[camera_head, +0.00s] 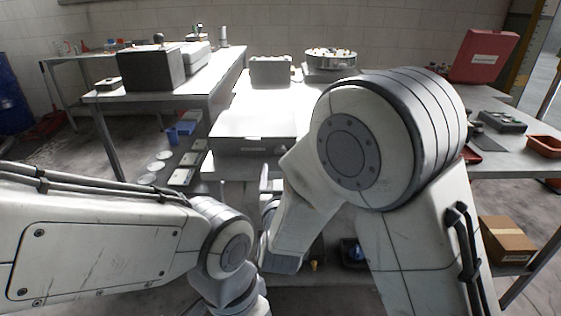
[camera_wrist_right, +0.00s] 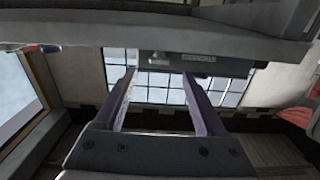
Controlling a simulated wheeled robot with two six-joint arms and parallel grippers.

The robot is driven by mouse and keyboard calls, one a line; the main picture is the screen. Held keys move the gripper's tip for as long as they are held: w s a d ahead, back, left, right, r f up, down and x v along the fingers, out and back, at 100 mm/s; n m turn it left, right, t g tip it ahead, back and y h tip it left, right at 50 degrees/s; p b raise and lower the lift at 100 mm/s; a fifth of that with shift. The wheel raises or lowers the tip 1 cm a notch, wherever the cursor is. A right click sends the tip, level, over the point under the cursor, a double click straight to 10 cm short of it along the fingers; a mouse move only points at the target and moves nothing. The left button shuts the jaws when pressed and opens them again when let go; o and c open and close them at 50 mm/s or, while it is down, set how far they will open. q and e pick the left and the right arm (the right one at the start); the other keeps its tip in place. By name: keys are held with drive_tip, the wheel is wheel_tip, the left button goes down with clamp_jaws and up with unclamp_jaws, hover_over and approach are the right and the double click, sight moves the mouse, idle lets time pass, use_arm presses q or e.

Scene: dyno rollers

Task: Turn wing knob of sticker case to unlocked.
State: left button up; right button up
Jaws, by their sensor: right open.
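A flat grey case (camera_head: 253,125) lies at the near edge of the middle table in the head view, with a small label on its front; it seems to be the sticker case. My right gripper (camera_head: 271,182) is just below and in front of the case, partly hidden by my right arm. In the right wrist view, the right gripper (camera_wrist_right: 159,76) is open, with nothing between its fingers. My left gripper is out of view.
A grey box (camera_head: 270,71) and a round tray of parts (camera_head: 330,59) stand behind the case. An open red case (camera_head: 485,55) is on the right table. A dark box (camera_head: 152,69) is on the left table. A cardboard box (camera_head: 507,240) sits on the lower right shelf.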

drive_tip(key=s, duration=0.3)
